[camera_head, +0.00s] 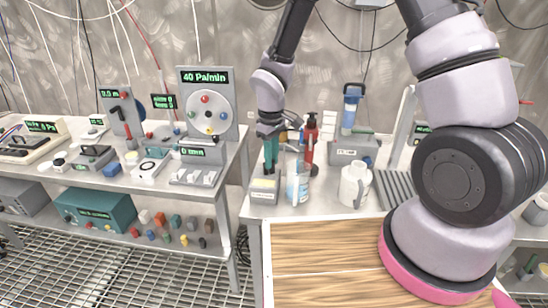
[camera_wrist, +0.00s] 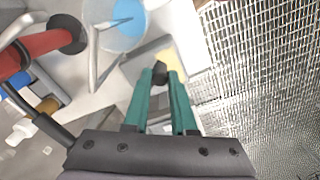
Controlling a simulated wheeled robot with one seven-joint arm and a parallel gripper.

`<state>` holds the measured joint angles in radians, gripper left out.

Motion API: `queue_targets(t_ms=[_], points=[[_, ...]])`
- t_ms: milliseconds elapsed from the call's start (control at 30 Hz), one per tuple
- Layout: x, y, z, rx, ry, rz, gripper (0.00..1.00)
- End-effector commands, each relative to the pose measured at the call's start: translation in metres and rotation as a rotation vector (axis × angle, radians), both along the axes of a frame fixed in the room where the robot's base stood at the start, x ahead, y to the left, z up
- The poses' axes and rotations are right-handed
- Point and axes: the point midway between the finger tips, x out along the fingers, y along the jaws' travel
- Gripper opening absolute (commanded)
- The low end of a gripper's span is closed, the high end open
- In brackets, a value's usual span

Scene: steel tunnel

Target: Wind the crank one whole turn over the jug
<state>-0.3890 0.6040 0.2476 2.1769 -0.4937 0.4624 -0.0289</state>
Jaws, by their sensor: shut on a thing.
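My gripper (camera_head: 270,168) points down over a small grey box (camera_head: 263,198) with a pale yellow top at the bench's left end. In the wrist view, my gripper's green fingers (camera_wrist: 161,76) are closed on a small dark knob (camera_wrist: 160,70), which looks like the crank's handle. The rest of the crank is hidden by my fingers or cannot be made out. A clear jug (camera_head: 298,190) with blue in it stands just right of the box. It also shows at the top of the wrist view (camera_wrist: 128,20), apart from my fingers.
A red bottle (camera_head: 309,150) stands behind the jug, and a white jug (camera_head: 354,186) stands to the right. A grey unit with a blue-topped cylinder (camera_head: 351,110) is behind. A gap separates the left bench (camera_head: 225,185). The wooden surface (camera_head: 325,260) in front is clear.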

Motion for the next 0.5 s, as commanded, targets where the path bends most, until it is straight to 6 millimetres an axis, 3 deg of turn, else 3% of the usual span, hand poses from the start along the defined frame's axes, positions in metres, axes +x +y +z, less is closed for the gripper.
queue_targets(t_ms=[500], points=[[-0.001, 0.0054, 0.0005, 0.001, -0.001, -0.111, 0.0]])
